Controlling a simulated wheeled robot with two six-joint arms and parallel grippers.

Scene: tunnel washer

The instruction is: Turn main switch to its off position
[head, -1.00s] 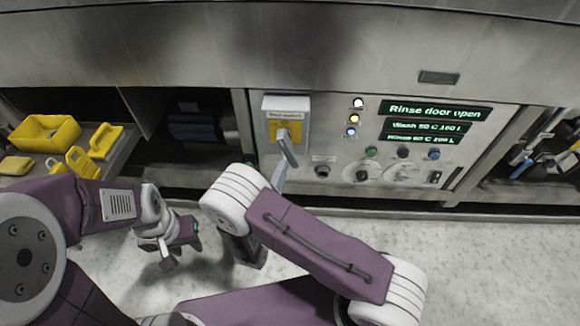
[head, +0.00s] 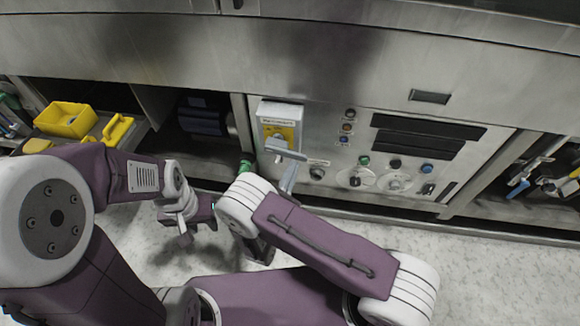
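The main switch (head: 280,118) is a grey box with a yellow plate at the left of the control panel. Its grey lever (head: 286,152) now lies roughly crosswise. My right gripper (head: 289,176) is mostly hidden behind my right arm's wrist. A grey finger-like part of it sticks up just below the lever, and I cannot tell whether they touch. My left gripper (head: 198,220) hangs over the floor, left of my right arm, apart from the switch and apparently empty. Its finger opening is not clear.
The display screens (head: 425,137) on the panel are dark, as are the small lamps (head: 348,127). Knobs and buttons (head: 396,180) sit right of the switch. Yellow bins (head: 67,118) stand on a shelf at left. Hanging tools (head: 520,180) are at right.

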